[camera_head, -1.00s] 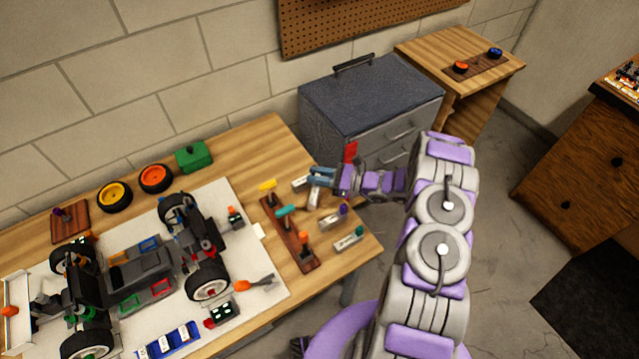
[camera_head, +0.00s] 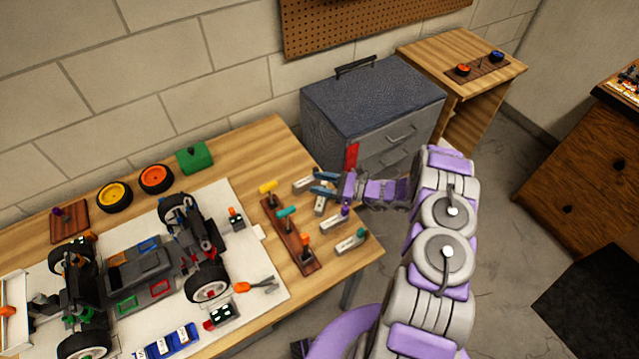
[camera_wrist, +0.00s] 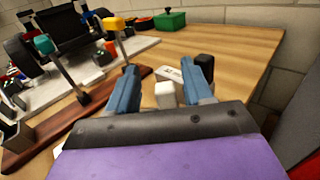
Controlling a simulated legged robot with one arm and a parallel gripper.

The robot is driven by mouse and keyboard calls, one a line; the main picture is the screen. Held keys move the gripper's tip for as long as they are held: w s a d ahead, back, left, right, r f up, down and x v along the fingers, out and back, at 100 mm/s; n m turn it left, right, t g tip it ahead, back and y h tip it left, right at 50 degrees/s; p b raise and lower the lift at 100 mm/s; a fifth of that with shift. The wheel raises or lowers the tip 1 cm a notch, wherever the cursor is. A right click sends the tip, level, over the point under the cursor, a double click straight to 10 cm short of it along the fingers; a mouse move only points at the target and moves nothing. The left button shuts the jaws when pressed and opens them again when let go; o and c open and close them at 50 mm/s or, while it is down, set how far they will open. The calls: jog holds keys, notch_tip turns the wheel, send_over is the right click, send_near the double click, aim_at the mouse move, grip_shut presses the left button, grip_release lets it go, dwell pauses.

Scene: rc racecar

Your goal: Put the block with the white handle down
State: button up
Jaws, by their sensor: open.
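The block with the white handle (camera_head: 320,206) is on the wooden table, in the row of pale blocks right of the brown tool rack. Its white handle (camera_wrist: 165,95) shows between my fingers in the wrist view. My gripper (camera_head: 316,183) is open around the handle, with one blue finger on each side. The fingers (camera_wrist: 168,68) look apart from the handle in the wrist view. Most of the block's body is hidden by my gripper there.
A pale block with a black knob (camera_wrist: 205,62) lies just beyond. Blocks with a purple handle (camera_head: 334,218) and a green handle (camera_head: 350,242) lie nearer the table edge. The brown rack (camera_head: 290,240) holds upright tools. A grey cabinet (camera_head: 372,100) stands behind.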

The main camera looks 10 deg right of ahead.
jog(key=shift+d, duration=0.7)
jog(key=p+v, duration=0.2)
jog(key=v, duration=0.9)
jog(key=s+a+r+n+g, duration=0.2)
jog(key=a+r+n+g, duration=0.5)
jog(key=a+r, duration=0.45)
jog(key=s+a+r+n+g+h, duration=0.2)
jog(key=s+r+n, duration=0.1)
jog(key=s+r, duration=0.25)
jog(key=s+a+r+n+g+h, duration=0.2)
jog(key=s+a+r+n+g, duration=0.15)
jog(key=r, duration=0.35)
jog(key=s+a+r+n+h, duration=0.1)
jog(key=s+r+n+h, duration=0.45)
jog(key=s, duration=0.75)
jog(key=s+d+r+n+t+h, duration=0.1)
jog(key=s+d+r+n+h, duration=0.1)
jog(key=s, duration=0.4)
jog(key=s+d+r+n+t+h, duration=0.1)
jog(key=s+d+n+h, duration=0.1)
jog(key=s+d+h, duration=0.2)
jog(key=s, duration=0.3)
jog(key=shift+r, duration=0.4)
